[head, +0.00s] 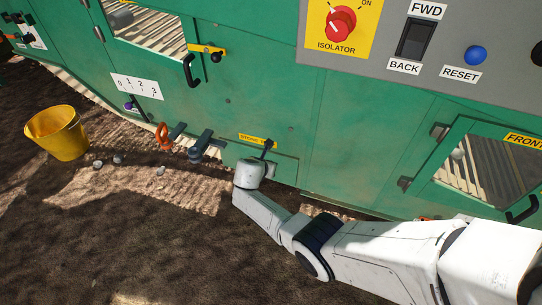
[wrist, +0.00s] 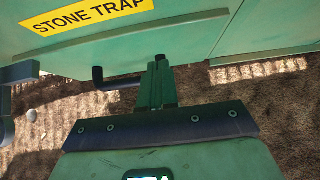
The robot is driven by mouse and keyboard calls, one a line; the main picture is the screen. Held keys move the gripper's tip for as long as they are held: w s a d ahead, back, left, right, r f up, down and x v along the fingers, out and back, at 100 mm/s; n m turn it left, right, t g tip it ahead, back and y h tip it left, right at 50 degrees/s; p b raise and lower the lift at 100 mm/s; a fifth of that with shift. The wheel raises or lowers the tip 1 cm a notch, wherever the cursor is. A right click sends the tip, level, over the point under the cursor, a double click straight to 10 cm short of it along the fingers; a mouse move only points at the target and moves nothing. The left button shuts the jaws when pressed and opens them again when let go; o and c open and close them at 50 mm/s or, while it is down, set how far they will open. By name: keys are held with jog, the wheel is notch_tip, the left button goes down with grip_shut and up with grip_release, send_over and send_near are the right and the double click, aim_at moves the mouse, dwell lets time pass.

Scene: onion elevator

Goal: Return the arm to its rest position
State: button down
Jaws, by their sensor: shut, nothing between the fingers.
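My white arm (head: 375,250) reaches in from the lower right of the head view, in front of the green machine (head: 250,80). My gripper (head: 268,147) is at its far end, small and dark, just below the yellow STONE TRAP label (head: 257,141). In the wrist view my gripper (wrist: 160,62) has its fingers together with nothing between them. The STONE TRAP label also shows in the wrist view (wrist: 88,12), up and to the left. A dark bent handle (wrist: 112,79) is just left of the fingers; I cannot tell whether they touch it.
The grey control panel (head: 400,85) has a red isolator knob (head: 341,22), a black rocker switch (head: 414,39) and a blue reset button (head: 476,55). A yellow bucket (head: 58,132) stands on the soil with stones nearby. An orange handle (head: 163,135) sticks out left of my gripper.

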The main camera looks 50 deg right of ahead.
jog(key=p+v, duration=0.4)
jog(key=v, duration=0.4)
jog(key=shift+a, duration=0.2)
jog(key=shift+f, duration=0.1)
jog(key=s+a+m+g+y, duration=0.1)
jog(key=s+a+m+y, duration=0.1)
jog(key=s+a+m, duration=0.35)
jog(key=s+a+m+g+y, duration=0.1)
jog(key=s+a+m+y, duration=0.15)
jog(key=s+m, duration=0.5)
jog(key=s+a+r+m+y, duration=0.2)
jog(key=s+a+r+m, duration=0.3)
jog(key=s, duration=0.3)
jog(key=s+a+r+m+y, duration=0.2)
jog(key=s+a+r+m, duration=0.25)
jog(key=s, duration=0.45)
notch_tip(320, 180, up, 27)
jog(key=p, duration=2.7)
jog(key=shift+w+d+r, duration=0.2)
jog(key=shift+r, duration=0.05)
